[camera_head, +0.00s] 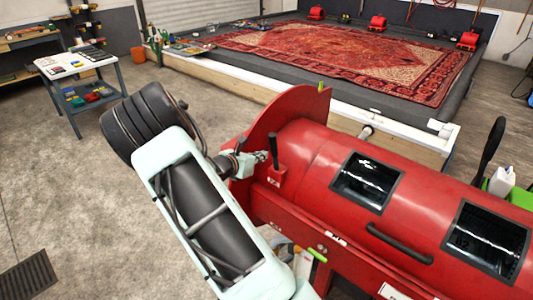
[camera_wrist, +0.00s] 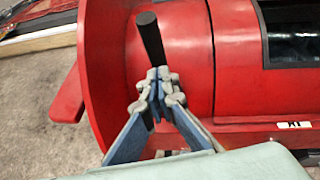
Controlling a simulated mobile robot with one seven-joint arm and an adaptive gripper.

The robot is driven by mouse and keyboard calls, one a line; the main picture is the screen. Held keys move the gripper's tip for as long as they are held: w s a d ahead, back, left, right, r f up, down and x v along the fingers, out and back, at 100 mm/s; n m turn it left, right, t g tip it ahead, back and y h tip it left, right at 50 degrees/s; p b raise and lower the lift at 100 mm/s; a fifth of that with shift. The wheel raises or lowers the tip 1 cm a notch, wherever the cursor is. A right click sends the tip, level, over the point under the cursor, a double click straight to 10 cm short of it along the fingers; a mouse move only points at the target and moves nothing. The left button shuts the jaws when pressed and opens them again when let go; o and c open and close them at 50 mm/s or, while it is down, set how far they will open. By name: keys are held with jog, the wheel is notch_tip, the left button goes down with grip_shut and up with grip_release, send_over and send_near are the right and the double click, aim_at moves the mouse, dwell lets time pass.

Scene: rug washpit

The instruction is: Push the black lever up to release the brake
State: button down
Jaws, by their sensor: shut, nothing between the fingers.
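A short black lever (camera_head: 273,150) stands upright on a small red bracket at the left end of the red drum machine (camera_head: 315,150). In the wrist view the lever (camera_wrist: 149,36) rises just beyond my fingertips and leans slightly left. Its lower part is hidden behind my fingers. My gripper (camera_wrist: 158,77) is shut and empty, its tips in front of the lower lever. Whether they touch it I cannot tell. In the head view my gripper (camera_head: 262,157) is close to the left side of the lever, partly hidden by my arm.
A large red disc flange (camera_head: 275,122) rises behind my gripper. A longer black handle (camera_head: 490,146) stands at the drum's right, and a black grab bar (camera_head: 398,244) is on its front. A patterned rug (camera_head: 330,55) lies in the pit behind.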

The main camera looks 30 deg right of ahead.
jog(key=r+v, duration=0.1)
jog(key=v, duration=0.8)
jog(key=shift+d+r+b, duration=0.2)
jog(key=shift+r+b, duration=0.1)
jog(key=shift+r, duration=0.15)
